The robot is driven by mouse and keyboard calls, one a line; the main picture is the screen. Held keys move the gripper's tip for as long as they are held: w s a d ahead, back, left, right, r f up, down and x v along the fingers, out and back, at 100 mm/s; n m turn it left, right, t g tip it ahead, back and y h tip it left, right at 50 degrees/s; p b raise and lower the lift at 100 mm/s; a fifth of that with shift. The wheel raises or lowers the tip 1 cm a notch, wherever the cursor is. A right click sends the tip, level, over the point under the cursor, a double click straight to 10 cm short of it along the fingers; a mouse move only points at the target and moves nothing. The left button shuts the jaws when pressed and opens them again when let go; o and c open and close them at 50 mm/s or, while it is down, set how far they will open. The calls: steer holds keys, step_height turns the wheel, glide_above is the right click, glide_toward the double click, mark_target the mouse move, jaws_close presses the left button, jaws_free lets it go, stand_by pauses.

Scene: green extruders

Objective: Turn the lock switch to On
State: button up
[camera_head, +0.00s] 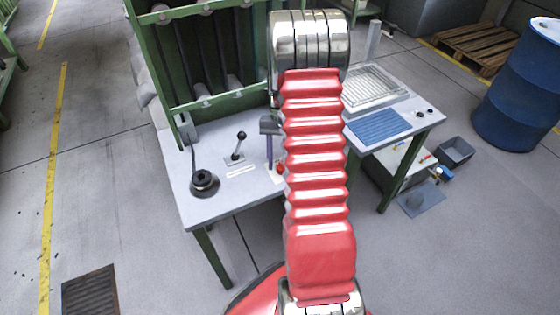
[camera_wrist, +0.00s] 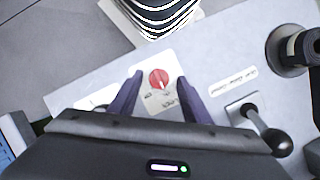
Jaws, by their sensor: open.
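The lock switch is a round red knob (camera_wrist: 159,79) on a pale labelled plate (camera_wrist: 153,101), set on the grey tabletop. In the wrist view it sits between the tips of my gripper's two purple fingers (camera_wrist: 160,76). The fingers are spread, with a gap on each side of the knob, and nothing is held. A pale mark shows on the knob; the label words are too small to read. In the head view my gripper (camera_head: 269,148) points down over the table beside my arm. The red knob (camera_head: 279,168) is partly hidden there.
A blue ribbed panel (camera_head: 379,126) lies to the right. A green frame (camera_head: 182,123) rises behind the table.

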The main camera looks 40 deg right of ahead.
steer(key=v, duration=1.3)
steer(key=shift+w+r, duration=0.2)
steer(key=shift+r, duration=0.1)
steer(key=shift+w+d+f, duration=0.1)
steer(key=shift+d, duration=0.1)
steer(key=s+a+r+n+t+h, duration=0.1)
steer(key=s+a+r+n+t, duration=0.2)
steer(key=a, duration=0.7)
steer(key=s+a+r+n+t+h, duration=0.1)
steer(key=s+a+r+n+t, duration=0.2)
steer(key=s+a+r, duration=0.3)
steer(key=s+a+r+n+t+h, duration=0.1)
steer(key=s+a+r+n, duration=0.3)
steer(key=a, duration=1.2)
steer(key=s+t, duration=0.1)
steer(key=s, duration=0.1)
steer(key=shift+s+r+t, duration=0.35)
steer(key=shift+t, duration=0.05)
